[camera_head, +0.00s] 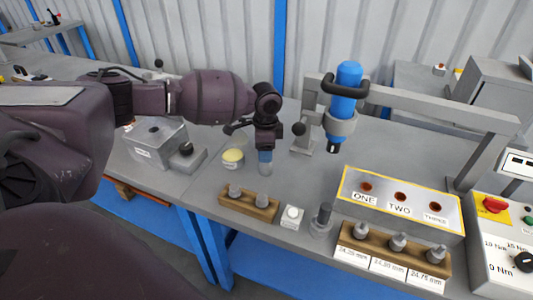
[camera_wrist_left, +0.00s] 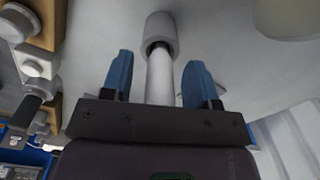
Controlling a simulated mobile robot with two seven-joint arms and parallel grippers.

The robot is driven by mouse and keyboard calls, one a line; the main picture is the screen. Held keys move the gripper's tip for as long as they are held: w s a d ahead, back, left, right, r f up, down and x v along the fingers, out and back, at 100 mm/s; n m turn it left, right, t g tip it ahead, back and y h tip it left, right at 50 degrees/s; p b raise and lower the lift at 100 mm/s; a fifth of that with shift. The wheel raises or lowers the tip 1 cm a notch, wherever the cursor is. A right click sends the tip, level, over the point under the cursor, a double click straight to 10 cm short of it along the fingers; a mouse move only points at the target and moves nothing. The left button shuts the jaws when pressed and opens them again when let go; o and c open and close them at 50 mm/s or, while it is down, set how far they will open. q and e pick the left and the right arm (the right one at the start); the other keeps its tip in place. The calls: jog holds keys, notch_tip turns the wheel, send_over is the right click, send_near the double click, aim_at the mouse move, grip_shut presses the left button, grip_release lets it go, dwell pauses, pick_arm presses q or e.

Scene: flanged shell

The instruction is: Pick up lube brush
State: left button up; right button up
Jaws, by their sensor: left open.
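The lube brush appears to be the pale upright rod (camera_wrist_left: 160,78) in the left wrist view. It goes into the dark opening of a wider grey-white cylinder (camera_wrist_left: 161,30). My left gripper (camera_wrist_left: 159,72) is open, with its blue fingers on either side of the rod and visible gaps between. In the head view my left gripper (camera_head: 265,156) points down over the bench, and the grey cylinder (camera_head: 265,169) shows just under its fingertips. The rod itself is mostly hidden there by the fingers. My right gripper is not in view.
A round pot with a yellow top (camera_head: 233,156) stands just left of the gripper. A wooden block with pegs (camera_head: 248,204) lies in front. A blue tool in a stand (camera_head: 345,90) and a labelled box (camera_head: 400,203) are to the right. The bench behind is partly clear.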

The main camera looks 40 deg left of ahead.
pick_arm(q)
jog(key=shift+r, duration=0.1)
jog(key=shift+c, duration=0.6)
jog(key=c, duration=0.9)
jog(key=shift+r, duration=0.1)
